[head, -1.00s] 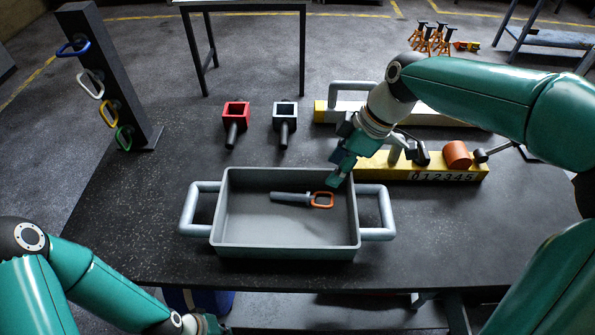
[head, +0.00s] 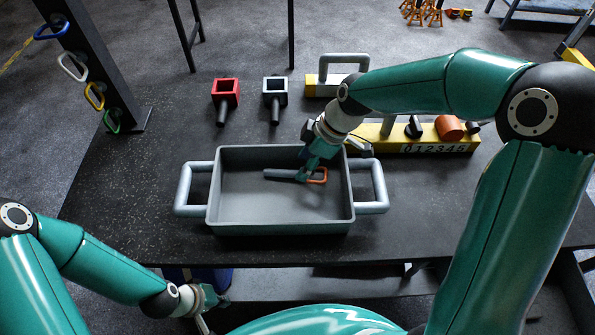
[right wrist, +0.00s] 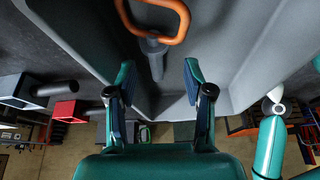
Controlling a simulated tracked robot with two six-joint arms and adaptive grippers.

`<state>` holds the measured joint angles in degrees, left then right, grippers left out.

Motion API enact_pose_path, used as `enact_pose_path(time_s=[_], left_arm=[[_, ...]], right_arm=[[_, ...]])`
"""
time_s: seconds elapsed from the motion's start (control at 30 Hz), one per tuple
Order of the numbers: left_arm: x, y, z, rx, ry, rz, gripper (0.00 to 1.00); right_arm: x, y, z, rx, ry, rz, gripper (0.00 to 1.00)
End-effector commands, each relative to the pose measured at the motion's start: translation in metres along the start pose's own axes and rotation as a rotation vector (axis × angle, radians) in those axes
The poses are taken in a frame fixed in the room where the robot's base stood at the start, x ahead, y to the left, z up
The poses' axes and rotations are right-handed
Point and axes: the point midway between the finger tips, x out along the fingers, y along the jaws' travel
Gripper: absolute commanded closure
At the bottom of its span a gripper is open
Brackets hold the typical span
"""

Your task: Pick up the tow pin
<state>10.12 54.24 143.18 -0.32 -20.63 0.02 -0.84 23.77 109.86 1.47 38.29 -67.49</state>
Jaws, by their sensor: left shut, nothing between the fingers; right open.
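The tow pin has a grey shaft (head: 279,174) and an orange loop handle (head: 322,176). It lies in the grey tray (head: 280,228), on its floor, with the loop to the right. My right gripper (head: 303,176) is over the tray at the pin, near where shaft and loop meet, and hides part of it. In the right wrist view, its fingers (right wrist: 158,74) are open, and the pin's shaft (right wrist: 155,58) shows in line between them. I cannot tell how far the fingertips are from it. My left gripper (head: 209,305) is shut and empty, low in front of the table.
The tray has a handle at each side. A red socket (head: 225,92) and a grey-blue socket (head: 275,92) lie behind it. A yellow numbered block (head: 400,144) stands behind right. A dark post (head: 90,75) with coloured loops stands left.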

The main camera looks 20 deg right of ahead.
Motion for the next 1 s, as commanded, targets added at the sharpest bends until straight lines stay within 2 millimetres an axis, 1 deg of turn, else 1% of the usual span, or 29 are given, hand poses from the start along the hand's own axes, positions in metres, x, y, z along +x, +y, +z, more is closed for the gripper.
enact_pose_path(time_s=[0.07,0.23,0.3,0.4,0.67,0.9,0.97,1.0], left_arm=[[-0.004,0.002,0.0,0.0,0.0,0.0,1.0],[-0.014,0.005,0.0,0.0,0.0,0.0,1.0],[-0.014,0.005,0.0,0.0,0.0,0.0,1.0],[-0.015,0.005,0.0,0.0,0.0,0.0,1.0],[-0.015,0.005,0.0,0.0,0.0,0.0,1.0],[-0.015,0.005,0.0,0.0,0.0,0.0,1.0],[-0.015,0.005,0.0,0.0,0.0,0.0,1.0],[-0.015,0.005,0.0,0.0,0.0,0.0,1.0]], right_arm=[[0.006,0.001,-0.002,0.001,-0.001,-0.003,0.48],[0.028,0.006,-0.005,0.001,-0.002,-0.005,0.48],[0.039,0.006,-0.004,0.001,-0.002,-0.004,0.48],[0.047,0.007,-0.004,0.001,-0.001,-0.002,0.48],[0.05,0.007,-0.004,0.0,0.0,0.0,0.48],[0.049,0.007,-0.004,0.0,0.0,0.0,0.88],[0.049,0.007,-0.004,0.0,0.0,-0.001,0.98],[0.049,0.007,-0.004,0.0,0.0,-0.001,1.0]])
